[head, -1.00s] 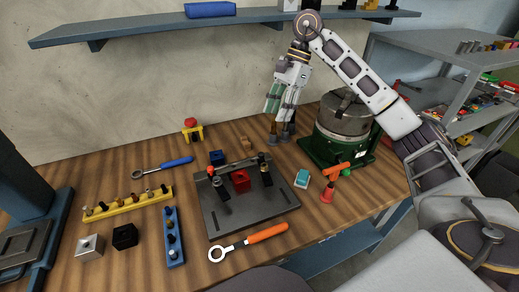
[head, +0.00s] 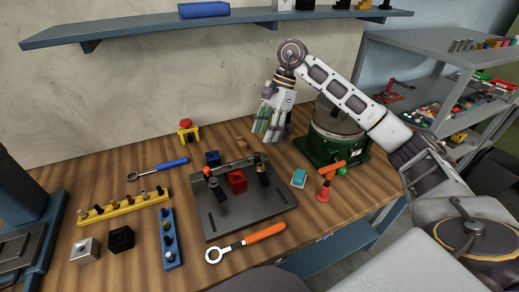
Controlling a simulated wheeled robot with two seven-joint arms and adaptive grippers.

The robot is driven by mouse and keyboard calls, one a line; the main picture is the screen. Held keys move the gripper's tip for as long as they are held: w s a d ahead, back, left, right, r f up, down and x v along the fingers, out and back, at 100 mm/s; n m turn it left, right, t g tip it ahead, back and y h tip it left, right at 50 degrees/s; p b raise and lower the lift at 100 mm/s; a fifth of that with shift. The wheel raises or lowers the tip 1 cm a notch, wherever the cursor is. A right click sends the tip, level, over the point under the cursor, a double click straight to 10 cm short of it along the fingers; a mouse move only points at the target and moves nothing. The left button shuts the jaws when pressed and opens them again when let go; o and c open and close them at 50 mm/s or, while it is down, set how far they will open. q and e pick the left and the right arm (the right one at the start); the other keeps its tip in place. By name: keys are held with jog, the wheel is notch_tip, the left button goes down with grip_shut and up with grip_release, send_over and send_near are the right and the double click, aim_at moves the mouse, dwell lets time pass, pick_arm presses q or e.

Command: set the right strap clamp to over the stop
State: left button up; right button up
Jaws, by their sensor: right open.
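The dark fixture plate (head: 245,213) lies on the wooden bench with a red block (head: 237,182) on it. The right strap clamp (head: 262,176) is a dark strap with a pale-topped post, standing to the right of the red block. The left strap clamp (head: 216,188) is on the block's other side, near a red knob. A low dark rail runs along the plate's back edge; I cannot tell which part is the stop. My right gripper (head: 268,139) is open, pointing down behind the right clamp, apart from it as far as I can tell. My left gripper is out of view.
An orange-handled ring wrench (head: 246,243) lies in front of the plate. A yellow rack (head: 124,207) and blue rack (head: 170,240) lie to the left.

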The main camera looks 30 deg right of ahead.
aim_at(258, 153)
jog(key=shift+x, duration=3.5)
jog(key=shift+c, duration=0.2)
grip_shut()
